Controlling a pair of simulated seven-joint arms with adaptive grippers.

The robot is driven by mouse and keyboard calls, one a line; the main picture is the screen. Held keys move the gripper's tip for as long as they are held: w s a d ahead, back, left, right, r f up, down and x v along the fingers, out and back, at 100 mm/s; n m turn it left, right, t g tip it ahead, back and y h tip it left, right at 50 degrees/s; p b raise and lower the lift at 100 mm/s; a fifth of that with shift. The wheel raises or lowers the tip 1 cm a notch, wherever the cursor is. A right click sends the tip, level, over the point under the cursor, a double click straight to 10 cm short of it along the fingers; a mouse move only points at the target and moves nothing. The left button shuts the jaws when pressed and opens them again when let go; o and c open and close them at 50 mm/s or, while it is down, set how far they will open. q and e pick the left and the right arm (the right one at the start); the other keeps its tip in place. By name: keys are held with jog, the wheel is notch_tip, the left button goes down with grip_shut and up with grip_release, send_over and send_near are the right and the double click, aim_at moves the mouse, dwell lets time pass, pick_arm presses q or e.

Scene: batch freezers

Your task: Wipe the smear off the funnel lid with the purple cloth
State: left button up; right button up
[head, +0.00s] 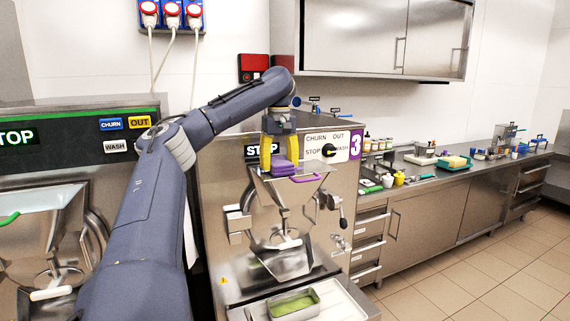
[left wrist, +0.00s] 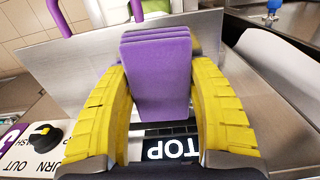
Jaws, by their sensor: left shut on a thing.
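My left gripper (head: 279,163) has yellow fingers and is shut on the folded purple cloth (head: 284,168). In the left wrist view the cloth (left wrist: 157,75) stands as a layered block between both fingers. The funnel lid (head: 314,169) is a flat metal plate with a purple handle (head: 306,179), on the front of machine 3. In the left wrist view the lid (left wrist: 72,70) lies beyond and beside the cloth. The cloth is at the lid's left part; I cannot tell whether it touches. No smear can be made out; cloth and fingers hide part of the lid. My right gripper is not in view.
Machine 3's control panel (head: 329,147) is just right of the gripper. A pan of green stuff (head: 294,305) stands on the tray below. A steel counter (head: 440,172) with jars and small tools runs along the right. Another machine stands at left.

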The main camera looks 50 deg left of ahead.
aim_at(299, 168)
pick_arm(q)
jog(key=shift+s+a, duration=0.1)
jog(key=shift+s, duration=0.4)
jog(key=shift+w+d+f, duration=0.1)
jog(key=shift+w+d, duration=0.2)
jog(key=shift+w, duration=1)
jog(key=shift+w+d+r, duration=0.1)
jog(key=shift+w+d, duration=0.25)
jog(key=shift+w, duration=0.9)
jog(key=shift+w+d+f, duration=0.1)
jog(key=shift+w+d, duration=0.2)
jog(key=shift+w, duration=1)
jog(key=shift+w+r, duration=0.1)
jog(key=shift+r, duration=2.95)
